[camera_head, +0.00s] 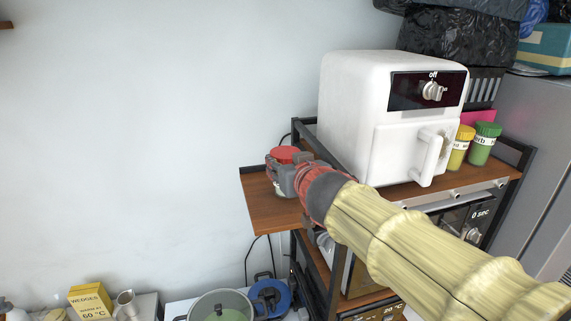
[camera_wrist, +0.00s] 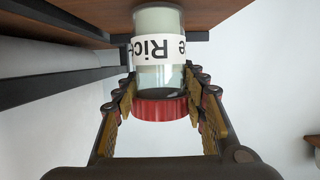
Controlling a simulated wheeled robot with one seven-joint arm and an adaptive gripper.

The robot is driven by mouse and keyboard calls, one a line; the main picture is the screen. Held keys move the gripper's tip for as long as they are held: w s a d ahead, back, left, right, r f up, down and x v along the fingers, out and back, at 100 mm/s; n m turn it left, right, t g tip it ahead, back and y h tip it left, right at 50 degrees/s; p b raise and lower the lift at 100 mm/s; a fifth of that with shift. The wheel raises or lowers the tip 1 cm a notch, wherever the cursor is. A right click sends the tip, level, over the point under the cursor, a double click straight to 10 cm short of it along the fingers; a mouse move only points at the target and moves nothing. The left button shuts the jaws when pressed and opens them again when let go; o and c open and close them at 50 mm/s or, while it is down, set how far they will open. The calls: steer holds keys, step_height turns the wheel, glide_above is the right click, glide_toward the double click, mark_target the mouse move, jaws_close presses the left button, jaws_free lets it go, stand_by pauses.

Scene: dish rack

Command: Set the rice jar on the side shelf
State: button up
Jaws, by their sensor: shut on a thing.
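The rice jar is clear with a red lid (camera_head: 285,154) and a white label; in the wrist view the jar (camera_wrist: 158,50) appears upside down, lid toward the camera. My gripper (camera_head: 287,178) is shut on the jar, with its fingers on both sides near the lid in the wrist view (camera_wrist: 160,85). The side shelf (camera_head: 268,216) is a brown wooden board sticking out left of the rack. The jar is upright over this board.
A white air fryer (camera_head: 350,115) stands on the rack top right of the jar, with a dark rack post (camera_head: 300,136) between. Yellow-lidded (camera_head: 460,150) and green-lidded (camera_head: 483,145) jars stand further right. Pots (camera_head: 220,305) sit below. The side shelf's front part is bare.

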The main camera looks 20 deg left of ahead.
steer(key=shift+f, duration=0.1)
steer(key=o, duration=1.6)
steer(key=shift+c, duration=0.2)
steer(key=shift+f, duration=0.15)
steer(key=v, duration=1.2)
steer(key=c, duration=0.3)
jaws_close()
stand_by(0.4)
